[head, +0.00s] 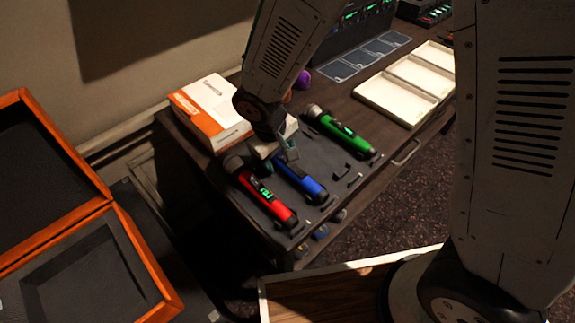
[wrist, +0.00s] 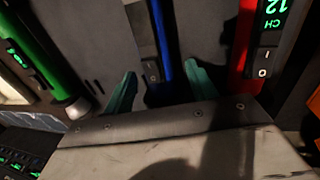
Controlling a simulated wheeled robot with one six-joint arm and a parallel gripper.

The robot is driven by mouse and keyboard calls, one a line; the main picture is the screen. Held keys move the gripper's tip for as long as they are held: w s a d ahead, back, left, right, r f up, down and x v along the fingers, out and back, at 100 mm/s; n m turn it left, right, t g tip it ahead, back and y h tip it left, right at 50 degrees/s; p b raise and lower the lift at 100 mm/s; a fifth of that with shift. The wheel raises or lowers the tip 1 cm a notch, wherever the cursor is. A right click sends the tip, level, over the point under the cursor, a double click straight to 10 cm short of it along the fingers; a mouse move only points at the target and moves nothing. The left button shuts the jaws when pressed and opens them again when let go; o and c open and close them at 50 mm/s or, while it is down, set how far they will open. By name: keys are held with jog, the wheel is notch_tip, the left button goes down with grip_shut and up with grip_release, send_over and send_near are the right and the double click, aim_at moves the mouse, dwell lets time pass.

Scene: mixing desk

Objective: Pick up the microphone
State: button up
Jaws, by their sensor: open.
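Three microphones lie side by side on a dark mat (head: 322,155): a red one (head: 264,196), a blue one (head: 309,187) and a green one (head: 342,132). My gripper (head: 284,154) is over the blue microphone, hiding its head end. In the wrist view my open teal fingers (wrist: 161,70) stand on either side of the blue microphone (wrist: 164,45); no clear contact shows. The red microphone (wrist: 243,50), with a lit display, is to the right there, and the green one (wrist: 32,45) to the left.
A white and orange box (head: 212,112) stands behind the mat. White trays (head: 405,92) and a mixing console (head: 345,35) are farther right and back. An open orange-edged case (head: 135,265) is at the left. A wooden-edged surface (head: 330,295) lies in front.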

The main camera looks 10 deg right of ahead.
jog(key=shift+f, duration=0.2)
grip_shut()
jog(key=shift+r, duration=0.2)
